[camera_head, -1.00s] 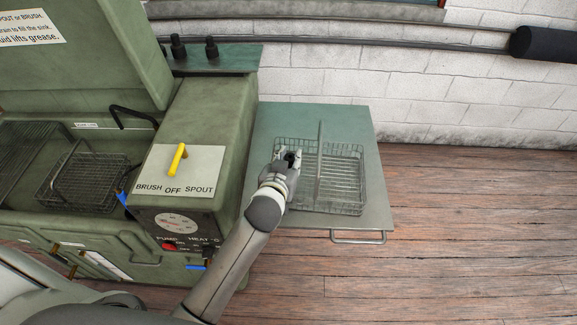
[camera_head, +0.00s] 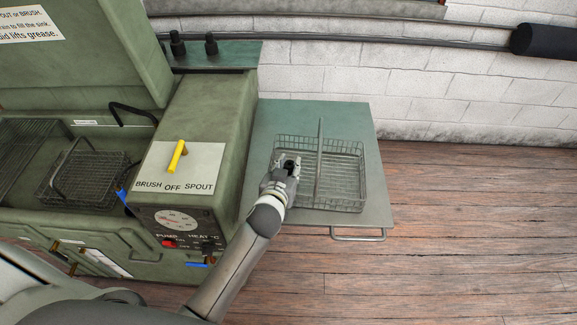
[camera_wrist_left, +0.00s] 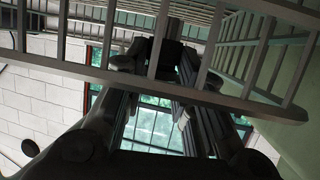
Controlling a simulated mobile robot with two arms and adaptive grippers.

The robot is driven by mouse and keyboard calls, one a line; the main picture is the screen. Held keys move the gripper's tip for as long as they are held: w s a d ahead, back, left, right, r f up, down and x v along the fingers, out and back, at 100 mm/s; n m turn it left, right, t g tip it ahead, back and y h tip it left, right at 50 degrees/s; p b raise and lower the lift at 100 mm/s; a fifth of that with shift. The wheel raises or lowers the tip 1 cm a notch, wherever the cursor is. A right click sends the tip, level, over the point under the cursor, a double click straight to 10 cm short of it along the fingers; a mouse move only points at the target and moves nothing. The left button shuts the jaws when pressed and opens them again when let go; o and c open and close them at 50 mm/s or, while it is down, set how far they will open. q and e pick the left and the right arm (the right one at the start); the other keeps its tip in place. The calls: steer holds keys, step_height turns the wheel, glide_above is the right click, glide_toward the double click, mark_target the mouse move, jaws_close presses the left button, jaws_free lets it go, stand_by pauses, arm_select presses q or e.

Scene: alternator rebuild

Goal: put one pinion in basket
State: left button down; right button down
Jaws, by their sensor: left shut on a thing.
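The wire basket (camera_head: 343,197) stands on the side shelf, its upright handle across the middle. My left gripper (camera_head: 289,161) is at the left part of this basket. It is shut on a small dark thing, apparently the pinion (camera_head: 290,164), which is mostly hidden by the fingers. In the left wrist view the gripper (camera_wrist_left: 160,60) shows behind close basket bars (camera_wrist_left: 225,101), with something dark between the fingers. I cannot tell whether the pinion touches the basket floor. My right gripper is not in view.
The green shelf (camera_head: 300,113) has a front rail (camera_head: 358,239). Left of it is the parts washer (camera_head: 205,110) with a yellow knob (camera_head: 177,157). A second wire basket (camera_head: 85,182) sits in its sink. The wooden floor to the right is clear.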

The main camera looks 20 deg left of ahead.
arm_select(q)
steer(key=c, duration=1.2)
jaws_free()
steer(key=shift+r, duration=0.1)
steer(key=shift+r+p, duration=0.4)
steer(key=shift+r, duration=0.1)
steer(key=shift+b+v, duration=0.95)
steer(key=shift+v, duration=5.1)
steer(key=shift+w+r, duration=0.1)
